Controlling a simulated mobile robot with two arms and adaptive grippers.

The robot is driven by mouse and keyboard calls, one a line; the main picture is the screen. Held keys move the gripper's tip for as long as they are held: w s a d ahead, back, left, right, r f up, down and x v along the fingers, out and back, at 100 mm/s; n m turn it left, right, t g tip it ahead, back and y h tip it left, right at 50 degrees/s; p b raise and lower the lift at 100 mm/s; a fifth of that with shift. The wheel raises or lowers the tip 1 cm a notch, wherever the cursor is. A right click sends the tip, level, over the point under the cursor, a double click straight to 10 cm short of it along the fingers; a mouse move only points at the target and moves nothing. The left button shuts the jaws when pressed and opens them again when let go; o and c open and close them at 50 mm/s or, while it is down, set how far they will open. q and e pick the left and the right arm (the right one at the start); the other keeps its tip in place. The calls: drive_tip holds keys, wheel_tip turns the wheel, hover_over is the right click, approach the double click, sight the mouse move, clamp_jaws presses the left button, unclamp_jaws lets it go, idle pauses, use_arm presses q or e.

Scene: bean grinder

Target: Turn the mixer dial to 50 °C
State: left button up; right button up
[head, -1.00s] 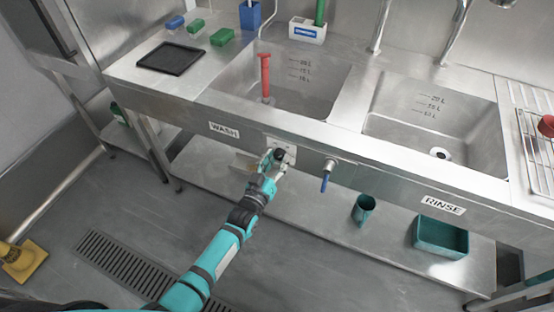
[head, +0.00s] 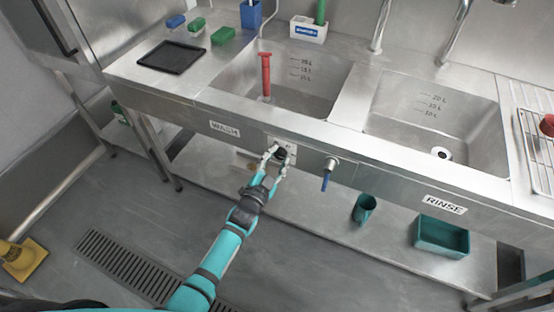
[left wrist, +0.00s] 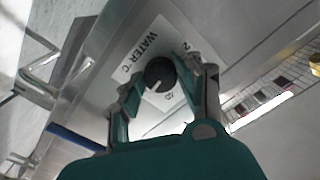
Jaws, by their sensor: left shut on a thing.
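The mixer dial (head: 281,153) is a round black knob on a white plate (head: 291,146) on the front of the sink unit, below the wash basin. It also shows in the left wrist view (left wrist: 159,73), with a pale pointer mark toward the picture's lower left. The plate (left wrist: 140,45) there reads "WATER °C"; the scale numbers are mostly hidden or too small to read. My left gripper (head: 275,161) is at the dial, with its fingers on either side of it, shut on it. In the left wrist view the fingers (left wrist: 163,85) flank the knob. My right gripper is not in view.
A lever with a blue handle (head: 326,180) sticks out right of the dial. A red standpipe (head: 265,75) stands in the wash basin. A teal cup (head: 363,208) and teal tub (head: 441,237) are on the lower shelf (head: 300,213).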

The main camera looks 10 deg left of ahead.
use_arm(q)
drive_tip(key=shift+f+m, duration=0.1)
drive_tip(key=shift+m, duration=0.7)
drive_tip(key=o, duration=1.1)
drive_tip(key=shift+o, duration=0.2)
drive_tip(key=shift+s, duration=0.1)
drive_tip(key=v, duration=1.2)
